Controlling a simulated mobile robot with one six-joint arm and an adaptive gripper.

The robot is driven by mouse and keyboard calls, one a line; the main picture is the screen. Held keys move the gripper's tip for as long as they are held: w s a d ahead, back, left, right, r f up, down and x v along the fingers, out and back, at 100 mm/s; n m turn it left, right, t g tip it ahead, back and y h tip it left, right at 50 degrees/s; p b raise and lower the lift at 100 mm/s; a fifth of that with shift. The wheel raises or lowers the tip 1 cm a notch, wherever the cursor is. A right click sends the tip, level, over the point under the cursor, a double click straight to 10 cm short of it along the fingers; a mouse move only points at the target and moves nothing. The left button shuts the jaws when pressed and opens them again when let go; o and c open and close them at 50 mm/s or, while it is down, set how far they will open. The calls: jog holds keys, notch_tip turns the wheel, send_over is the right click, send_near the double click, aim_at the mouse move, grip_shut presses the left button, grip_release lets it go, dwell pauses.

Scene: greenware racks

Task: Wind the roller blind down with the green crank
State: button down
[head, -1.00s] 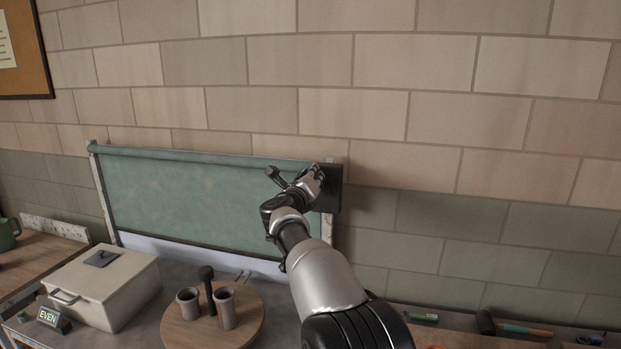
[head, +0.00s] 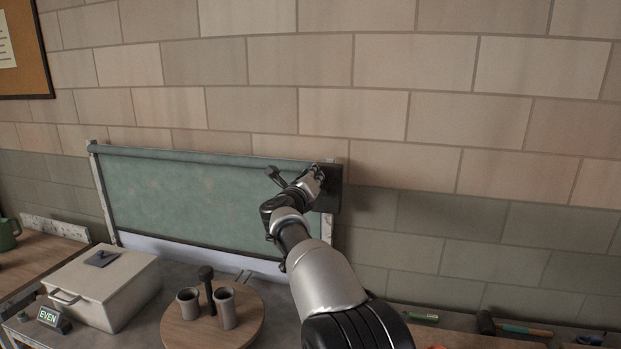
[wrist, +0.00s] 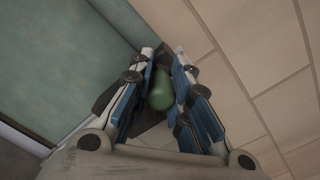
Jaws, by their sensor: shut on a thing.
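The roller blind (head: 205,203) is a green sheet in a pale frame on the tiled wall, and its bottom bar hangs above a pale strip near the frame's foot. The green crank (wrist: 161,92) shows in the wrist view as a rounded green knob between my gripper's fingers. My gripper (wrist: 165,100) is shut on it. In the head view my gripper (head: 312,180) is at the blind's upper right corner, against a dark housing (head: 331,190). My arm and gripper hide the crank there.
Below the blind, a grey bench holds a white box (head: 105,285) with a handle, an "EVEN" sign (head: 52,318), and a round wooden board (head: 180,335) with two clay cups (head: 226,308). Several tools, including a mallet (head: 487,322), lie at the right. The wall right of my gripper is bare.

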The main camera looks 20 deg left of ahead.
jog(key=shift+w+d+r, duration=0.1)
jog(key=shift+w+d, duration=0.05)
jog(key=shift+d, duration=0.3)
jog(key=c, duration=1.6)
grip_release()
jog(key=shift+d, duration=0.25)
jog(key=shift+o, duration=0.8)
jog(key=shift+a, duration=0.2)
jog(key=shift+s+a, duration=0.15)
jog(key=shift+s, duration=0.1)
jog(key=shift+s, duration=0.65)
jog(key=s, duration=1)
jog(key=shift+s+d, duration=0.25)
jog(key=shift+d, duration=0.15)
